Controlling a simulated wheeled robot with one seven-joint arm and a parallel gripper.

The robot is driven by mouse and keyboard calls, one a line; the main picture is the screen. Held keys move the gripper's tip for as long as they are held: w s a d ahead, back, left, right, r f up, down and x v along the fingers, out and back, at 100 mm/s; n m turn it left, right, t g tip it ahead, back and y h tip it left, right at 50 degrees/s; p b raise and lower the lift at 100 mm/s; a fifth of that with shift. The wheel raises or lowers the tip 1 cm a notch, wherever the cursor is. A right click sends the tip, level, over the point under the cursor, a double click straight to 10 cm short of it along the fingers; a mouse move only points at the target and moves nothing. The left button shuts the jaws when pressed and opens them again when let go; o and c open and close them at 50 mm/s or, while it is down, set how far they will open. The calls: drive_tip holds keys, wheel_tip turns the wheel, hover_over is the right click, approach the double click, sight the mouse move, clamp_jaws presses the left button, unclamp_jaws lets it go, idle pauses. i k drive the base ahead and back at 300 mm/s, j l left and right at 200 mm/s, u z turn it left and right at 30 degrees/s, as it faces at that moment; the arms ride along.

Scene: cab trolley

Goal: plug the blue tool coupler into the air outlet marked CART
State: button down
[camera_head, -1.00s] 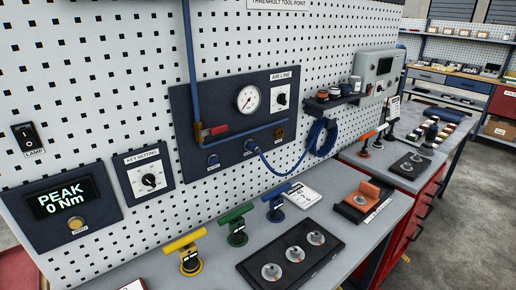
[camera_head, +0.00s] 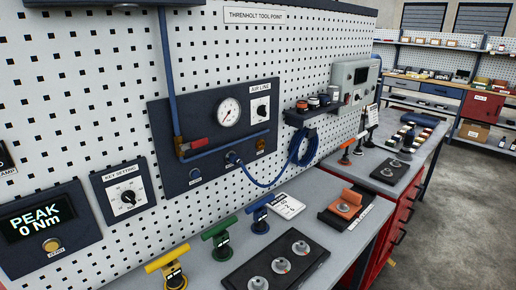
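The dark air line panel (camera_head: 158,135) is on the pegboard wall, with a round gauge (camera_head: 229,112), a red-handled valve (camera_head: 196,144) and a selector knob (camera_head: 261,112). Along its lower part are a left blue-ringed outlet (camera_head: 195,174), a middle outlet (camera_head: 231,156) and a brownish fitting (camera_head: 260,145) on the right. Their labels are too small to read, so I cannot tell which is CART. A blue hose (camera_head: 262,185) runs from the middle outlet to a hanging coil (camera_head: 304,150). Its end there appears to be the blue coupler, seated at that outlet. My gripper is not in view.
Yellow (camera_head: 168,262), green (camera_head: 220,228) and blue (camera_head: 261,203) T-handled tools stand on the bench below. A dark tray (camera_head: 235,279) with round pieces and an orange block (camera_head: 348,198) are nearby. A small shelf (camera_head: 312,113) juts out right of the panel.

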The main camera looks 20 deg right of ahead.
sight(234, 159)
drive_tip(key=l+u, duration=0.25)
drive_tip(key=u, duration=0.2)
drive_tip(key=i+l+u, duration=0.1)
drive_tip(key=l+u, duration=0.2)
drive_tip(key=u, duration=0.2)
drive_tip(key=l+u, duration=0.25)
drive_tip(key=u, duration=0.2)
drive_tip(key=l+u, duration=0.25)
drive_tip(key=u, duration=0.2)
drive_tip(key=k+j, duration=0.05)
